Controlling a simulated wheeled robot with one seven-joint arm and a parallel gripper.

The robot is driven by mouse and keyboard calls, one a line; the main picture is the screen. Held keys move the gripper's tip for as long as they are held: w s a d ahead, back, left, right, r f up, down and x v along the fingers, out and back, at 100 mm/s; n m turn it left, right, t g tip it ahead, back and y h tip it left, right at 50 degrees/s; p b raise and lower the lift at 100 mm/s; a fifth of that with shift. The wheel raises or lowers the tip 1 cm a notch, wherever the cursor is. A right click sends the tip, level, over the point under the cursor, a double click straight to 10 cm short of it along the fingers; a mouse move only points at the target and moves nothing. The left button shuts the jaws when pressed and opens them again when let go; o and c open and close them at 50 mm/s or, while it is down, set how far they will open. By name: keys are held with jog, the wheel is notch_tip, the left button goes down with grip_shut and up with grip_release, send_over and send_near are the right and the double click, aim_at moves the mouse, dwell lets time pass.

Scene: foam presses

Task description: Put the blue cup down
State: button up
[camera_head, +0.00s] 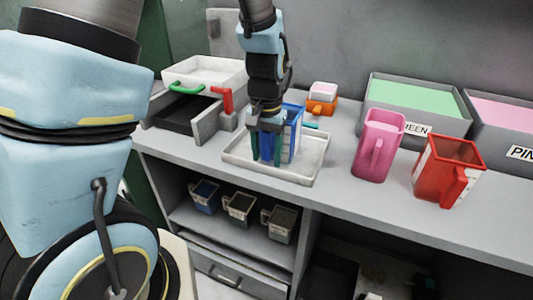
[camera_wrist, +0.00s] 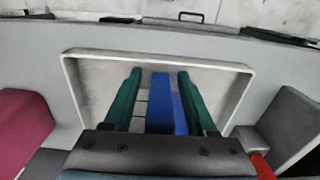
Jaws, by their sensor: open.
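The blue cup (camera_head: 296,128) stands upright in the pale shallow tray (camera_head: 310,172) on the counter, partly hidden behind my gripper. My gripper (camera_head: 266,158) points down over the tray with its two green fingers apart. In the wrist view, a blue upright part of the cup (camera_wrist: 162,105), seemingly its handle, lies between the open fingers of my gripper (camera_wrist: 158,90). A gap shows on its left side; the right finger is close to it, and I cannot tell if they touch. The tray (camera_wrist: 240,90) also shows there around the fingers.
A pink cup (camera_head: 378,145) and a red cup (camera_head: 445,170) stand right of the tray. A white press (camera_head: 205,75) with green and red handles stands left. Bins of green (camera_head: 415,95) and pink foam (camera_head: 510,110) stand behind. Several dark cups sit on the shelf below.

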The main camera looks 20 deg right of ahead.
jog(key=shift+r, duration=0.1)
notch_tip(320, 180, up, 12)
jog(key=shift+r+b, duration=0.1)
jog(key=shift+b, duration=0.3)
jog(key=w+a+f+n, duration=0.1)
jog(key=a+f+n, duration=0.2)
jog(key=a, duration=0.9)
jog(key=a+f+n+t, duration=0.1)
jog(key=a+f+n, duration=0.2)
jog(key=a, duration=0.9)
jog(key=shift+w+a+n+t, duration=0.3)
jog(key=shift+w+a+n, duration=0.1)
jog(key=shift+n, duration=0.3)
